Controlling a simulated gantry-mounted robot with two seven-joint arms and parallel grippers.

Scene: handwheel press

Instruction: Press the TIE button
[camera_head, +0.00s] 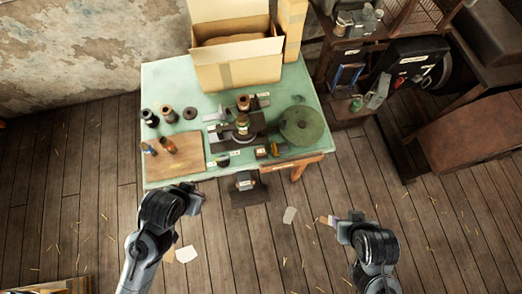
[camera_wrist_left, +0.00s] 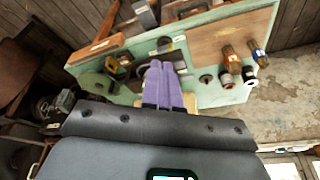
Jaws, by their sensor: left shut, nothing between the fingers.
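The TIE button cannot be picked out, as no label is readable as TIE. Small labelled parts sit near the table's front edge: a dark round part with a pale tag (camera_head: 222,161) and a small dark block (camera_head: 262,153). The dark round part also shows in the left wrist view (camera_wrist_left: 165,44). My left gripper (camera_head: 199,195) is in front of the table's front left edge, apart from these parts. Its purple fingers (camera_wrist_left: 163,85) are shut and empty. My right gripper (camera_head: 328,220) is over the floor, right of and in front of the table; its finger gap is unclear.
The green table (camera_head: 160,85) holds a dark press (camera_head: 238,130), a green disc (camera_head: 302,125), a wooden board (camera_head: 185,165) with two bottles, several small jars and an open cardboard box (camera_head: 240,72). A cluttered shelf (camera_head: 345,60) stands at right. The floor in front is mostly clear.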

